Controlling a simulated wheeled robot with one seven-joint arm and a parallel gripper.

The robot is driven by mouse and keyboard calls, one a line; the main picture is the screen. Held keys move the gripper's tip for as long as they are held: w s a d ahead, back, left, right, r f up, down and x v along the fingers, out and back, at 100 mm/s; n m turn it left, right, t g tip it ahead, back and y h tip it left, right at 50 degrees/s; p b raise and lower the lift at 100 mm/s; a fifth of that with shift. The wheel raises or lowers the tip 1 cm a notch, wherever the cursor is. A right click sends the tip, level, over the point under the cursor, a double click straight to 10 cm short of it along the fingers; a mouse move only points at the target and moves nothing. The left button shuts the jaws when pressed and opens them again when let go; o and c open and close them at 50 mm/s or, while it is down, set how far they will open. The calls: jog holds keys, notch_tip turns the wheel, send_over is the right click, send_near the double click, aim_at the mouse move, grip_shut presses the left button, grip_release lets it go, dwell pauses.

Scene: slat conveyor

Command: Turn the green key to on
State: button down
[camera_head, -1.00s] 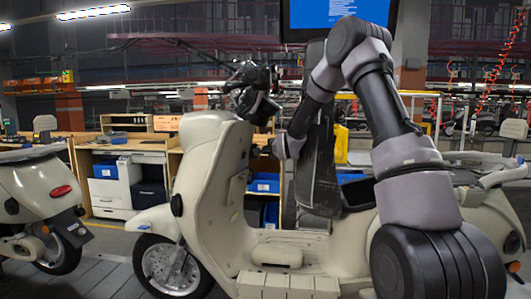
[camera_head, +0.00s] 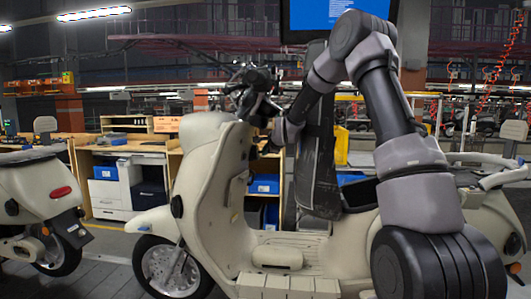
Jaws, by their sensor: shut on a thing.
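The cream scooter (camera_head: 211,190) stands side-on in the middle, its front to the left. My arm reaches over it from the right. My gripper (camera_head: 257,149) is at the inner side of the front shield, below the dark handlebar area. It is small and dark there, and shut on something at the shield. The green key itself cannot be made out; the fingers and the wrist hide that spot, so its turn position does not show.
The dark handlebar parts (camera_head: 252,92) rise just above my wrist. A dark upright panel (camera_head: 320,165) stands close behind my forearm. Another cream scooter (camera_head: 35,205) is at the left. Workbenches with blue bins (camera_head: 265,184) stand behind.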

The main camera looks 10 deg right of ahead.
jog(key=shift+w+r+m+g, duration=0.15)
jog(key=shift+m+g, duration=0.25)
jog(key=shift+g, duration=0.8)
jog(key=c, duration=0.8)
grip_release()
jog(key=shift+r, duration=0.1)
jog(key=shift+c, duration=0.2)
jog(key=shift+d, duration=0.1)
